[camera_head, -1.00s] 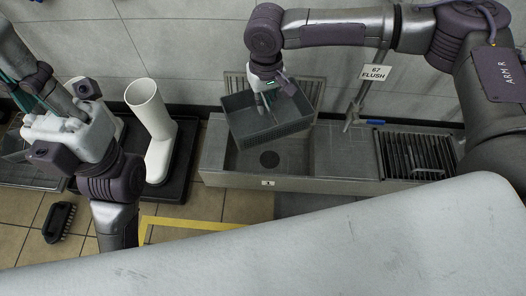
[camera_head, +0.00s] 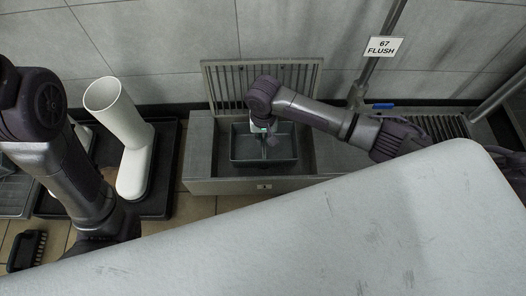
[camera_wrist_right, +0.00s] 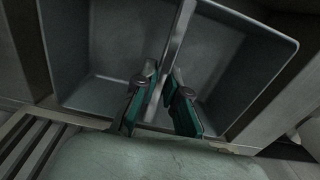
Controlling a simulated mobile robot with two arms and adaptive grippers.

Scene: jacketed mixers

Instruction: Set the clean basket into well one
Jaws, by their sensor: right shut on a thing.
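The grey rectangular basket (camera_head: 245,150) sits level within the left well of the metal sink trough (camera_head: 222,187). Whether it rests on the well's floor cannot be told. My right gripper (camera_head: 264,133) is over the basket's middle. In the right wrist view, the fingers (camera_wrist_right: 161,82) are on either side of the thin central bar of the basket (camera_wrist_right: 178,38), shut on it. The basket looks empty there. A small label (camera_head: 264,186) is on the trough's front, too small to read surely. My left arm is at the left; its gripper is out of view.
A white boot (camera_head: 135,170) stands on a black tray (camera_head: 163,190) left of the trough. A slatted rack (camera_head: 225,80) stands behind the well. A "67 FLUSH" sign (camera_head: 383,47) hangs on a pipe to the right. A black brush (camera_head: 27,250) lies at lower left.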

